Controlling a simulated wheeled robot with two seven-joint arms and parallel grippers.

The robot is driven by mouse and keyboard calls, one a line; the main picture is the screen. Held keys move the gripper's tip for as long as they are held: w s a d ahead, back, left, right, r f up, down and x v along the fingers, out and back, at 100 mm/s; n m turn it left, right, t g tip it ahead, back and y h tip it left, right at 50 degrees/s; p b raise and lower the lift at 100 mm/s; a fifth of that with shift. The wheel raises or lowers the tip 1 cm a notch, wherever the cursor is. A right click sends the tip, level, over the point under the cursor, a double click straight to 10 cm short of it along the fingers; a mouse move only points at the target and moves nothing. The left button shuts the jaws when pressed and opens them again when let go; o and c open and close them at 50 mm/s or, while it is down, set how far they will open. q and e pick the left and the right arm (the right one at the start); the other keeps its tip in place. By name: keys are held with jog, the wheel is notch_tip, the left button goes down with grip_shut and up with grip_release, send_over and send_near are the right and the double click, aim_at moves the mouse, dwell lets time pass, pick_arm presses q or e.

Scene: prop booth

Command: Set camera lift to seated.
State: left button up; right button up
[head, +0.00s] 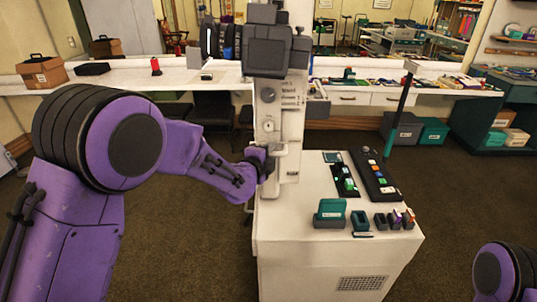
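The camera lift is a pale column (267,118) with a dark camera (268,50) on top. It stands at the back left of a white cabinet (330,225). Small printed labels (291,98) run down its right side, too blurred to read with certainty. A grey round knob (268,94) and a small keyhole-like fitting (269,126) are on its front. My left gripper (268,160) is against the lower front of the column, by a grey part there. Its fingers are small and dark, and I cannot tell whether they hold anything. My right gripper is out of view.
The cabinet top carries a black button panel (375,174), a green-lit switch box (346,180), teal boxes (330,212) and several small dark blocks. A long counter with props stands at the back.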

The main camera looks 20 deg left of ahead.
pick_arm(q)
jog(key=shift+o, duration=0.3)
jog(key=shift+s, duration=0.15)
jog(key=b+v, duration=0.2)
jog(key=v, duration=0.8)
jog(key=shift+s, duration=0.2)
